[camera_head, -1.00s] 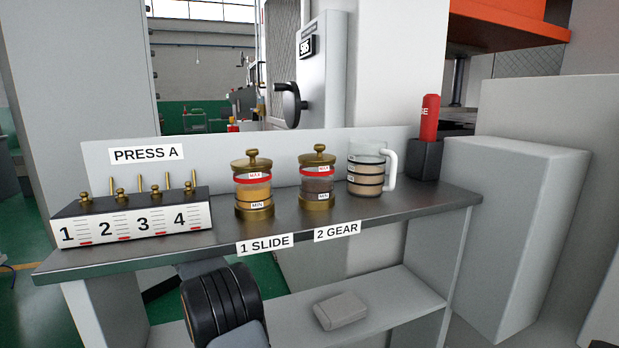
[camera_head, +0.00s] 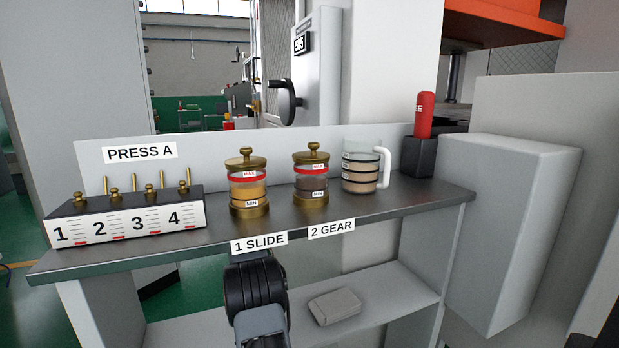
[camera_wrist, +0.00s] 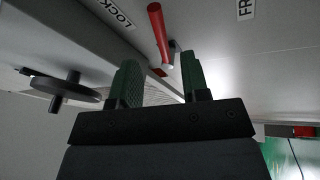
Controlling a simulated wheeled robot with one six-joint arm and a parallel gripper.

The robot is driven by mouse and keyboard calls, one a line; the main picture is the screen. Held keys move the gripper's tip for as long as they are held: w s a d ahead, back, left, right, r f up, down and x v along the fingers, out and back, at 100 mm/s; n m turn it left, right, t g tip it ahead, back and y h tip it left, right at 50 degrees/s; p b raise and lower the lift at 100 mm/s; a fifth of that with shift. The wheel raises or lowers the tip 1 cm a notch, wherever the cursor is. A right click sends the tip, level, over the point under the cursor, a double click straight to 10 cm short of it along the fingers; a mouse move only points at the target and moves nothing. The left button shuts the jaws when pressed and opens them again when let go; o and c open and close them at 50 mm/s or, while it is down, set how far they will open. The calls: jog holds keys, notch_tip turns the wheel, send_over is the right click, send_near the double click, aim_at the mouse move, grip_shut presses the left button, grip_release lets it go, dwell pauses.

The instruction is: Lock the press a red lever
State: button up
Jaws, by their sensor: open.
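The red lever (camera_wrist: 158,32) shows in the wrist view, upper middle, a red rod slanting from the top edge down to a pale grey end near a dark mount on the light panel. A label starting "LOCK" (camera_wrist: 116,13) is to its left, and a label starting "FR" (camera_wrist: 245,9) is to its right, both cut off. My gripper (camera_wrist: 160,60) is open with green fingers on either side of the lever's lower end in the picture; I cannot tell whether they touch it. The head view does not show the gripper or this lever.
A dark handwheel (camera_wrist: 66,92) is at left in the wrist view. In the head view, a shelf (camera_head: 355,218) carries a numbered block (camera_head: 130,228), two brass-lidded jars, a handled jug (camera_head: 360,172) and a red cylinder (camera_head: 424,115) in a dark holder. A grey box (camera_head: 510,230) stands right.

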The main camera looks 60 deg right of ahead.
jog(key=x, duration=0.8)
jog(key=shift+d+r+p, duration=0.1)
jog(key=shift+d+p, duration=0.1)
jog(key=shift+p, duration=0.15)
grip_shut()
